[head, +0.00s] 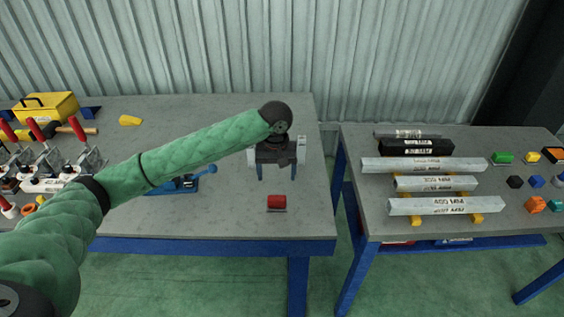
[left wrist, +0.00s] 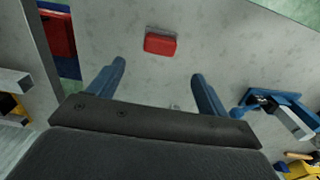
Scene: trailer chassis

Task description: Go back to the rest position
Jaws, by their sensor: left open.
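My left arm reaches from the left across the left table. My left gripper (head: 276,173) hangs over the right part of that table, pointing down. In the left wrist view its two blue fingers stand wide apart (left wrist: 158,70), with nothing between them. A red block (head: 277,203) lies on the table just in front of the gripper, apart from it. The block also shows beyond the fingertips in the left wrist view (left wrist: 160,43). My right gripper is in neither view.
The left table (head: 245,220) holds a blue vise-like tool (head: 184,185), clamps with red handles (head: 45,145) and a yellow toolbox (head: 48,106). Across a narrow gap, the right table (head: 385,228) carries labelled metal bars (head: 445,205) and small coloured parts. A corrugated wall stands behind.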

